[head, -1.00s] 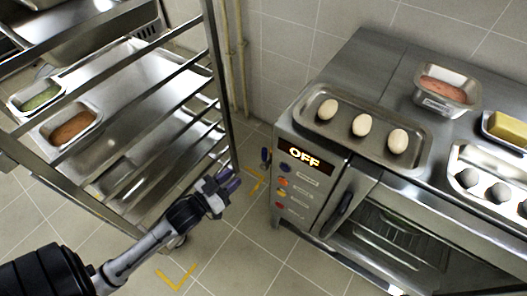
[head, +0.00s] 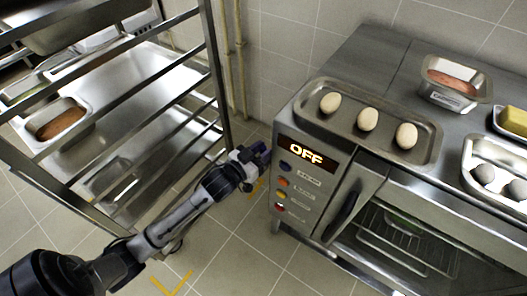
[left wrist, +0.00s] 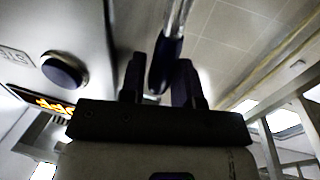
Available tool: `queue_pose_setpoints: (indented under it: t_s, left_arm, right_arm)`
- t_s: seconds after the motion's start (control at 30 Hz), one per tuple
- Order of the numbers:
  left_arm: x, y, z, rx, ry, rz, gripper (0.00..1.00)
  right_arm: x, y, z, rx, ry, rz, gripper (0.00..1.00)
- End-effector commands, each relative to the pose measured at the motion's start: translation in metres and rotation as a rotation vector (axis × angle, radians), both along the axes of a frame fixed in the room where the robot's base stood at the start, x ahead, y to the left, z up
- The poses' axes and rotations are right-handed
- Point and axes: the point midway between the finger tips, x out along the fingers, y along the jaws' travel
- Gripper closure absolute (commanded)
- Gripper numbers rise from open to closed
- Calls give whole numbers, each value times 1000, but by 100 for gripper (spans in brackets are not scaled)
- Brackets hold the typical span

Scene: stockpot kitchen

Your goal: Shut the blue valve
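The blue valve shows in the left wrist view as a dark blue handle (left wrist: 165,62) on a grey metal stem (left wrist: 178,18). My left gripper (left wrist: 160,82) is open, with one finger on each side of the handle's end. A gap shows between the handle and the left-hand finger; contact at the other finger cannot be told. In the head view my left gripper (head: 258,154) is at the left side of the oven and hides most of the valve. My right gripper is in neither view.
The oven (head: 345,140) has a lit OFF display (head: 305,153), a column of knobs and a door handle (head: 341,217). A metal rack (head: 150,120) stands left, with a narrow floor gap between.

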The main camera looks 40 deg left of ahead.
Motion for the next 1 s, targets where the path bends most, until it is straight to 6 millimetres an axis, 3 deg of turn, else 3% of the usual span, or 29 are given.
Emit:
queue_pose_setpoints:
  t_s: [0.4,0.7,1.0]
  left_arm:
    - [4,0,0,0,0,-1,71]
    - [4,0,0,0,0,-1,100]
    - [4,-1,0,-1,0,-1,100]
  right_arm:
    - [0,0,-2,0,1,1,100]
    - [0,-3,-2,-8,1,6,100]
    - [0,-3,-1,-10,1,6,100]
